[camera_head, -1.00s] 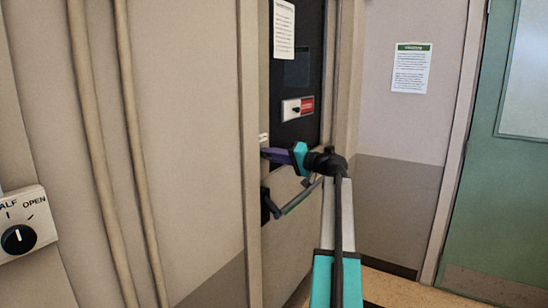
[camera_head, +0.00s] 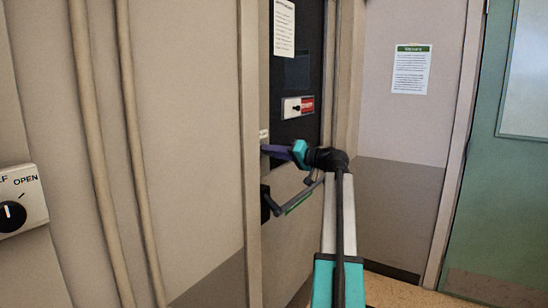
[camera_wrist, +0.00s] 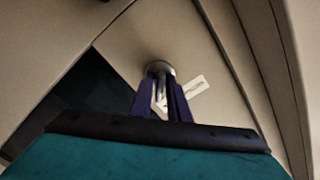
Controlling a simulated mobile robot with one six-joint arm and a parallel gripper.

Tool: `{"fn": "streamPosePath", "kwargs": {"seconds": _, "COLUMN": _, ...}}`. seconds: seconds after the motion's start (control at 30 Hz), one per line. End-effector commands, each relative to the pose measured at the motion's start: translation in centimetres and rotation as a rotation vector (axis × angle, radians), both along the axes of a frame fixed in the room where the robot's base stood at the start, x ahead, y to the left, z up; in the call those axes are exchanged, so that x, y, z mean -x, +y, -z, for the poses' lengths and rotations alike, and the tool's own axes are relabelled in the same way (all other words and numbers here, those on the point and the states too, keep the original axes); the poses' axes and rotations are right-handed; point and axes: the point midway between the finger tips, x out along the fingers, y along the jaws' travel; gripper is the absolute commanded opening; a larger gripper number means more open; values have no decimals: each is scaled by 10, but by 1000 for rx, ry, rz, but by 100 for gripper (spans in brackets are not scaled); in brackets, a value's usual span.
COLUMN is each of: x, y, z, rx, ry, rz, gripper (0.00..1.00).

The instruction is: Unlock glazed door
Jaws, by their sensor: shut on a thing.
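The glazed door (camera_head: 307,135) has a dark glass panel and stands at the centre of the head view, seen at a steep angle. My gripper (camera_head: 264,150) reaches to its left edge, above the lever handle (camera_head: 292,202). In the wrist view, the purple fingers of my gripper (camera_wrist: 160,105) are shut on a slim metal piece (camera_wrist: 160,84) at a round metal lock fitting (camera_wrist: 159,68). The fingers partly hide this piece, and I cannot tell whether it is a key or a turn knob. Whether the lock is turned is not visible.
A small plate with a red label (camera_head: 307,105) and a notice (camera_head: 284,27) are on the door. A dial box (camera_head: 24,200) and two vertical pipes (camera_head: 140,150) are on the left wall. A green door (camera_head: 500,190) stands at right. Some floor (camera_head: 385,288) shows clear.

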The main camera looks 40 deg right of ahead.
Motion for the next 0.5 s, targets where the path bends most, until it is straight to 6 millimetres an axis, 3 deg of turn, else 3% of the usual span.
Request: {"fn": "streamPosePath", "kwargs": {"seconds": 0.5, "x": 0, "y": -1, "z": 3, "rx": 134, "ry": -32, "rz": 2, "gripper": 0}}
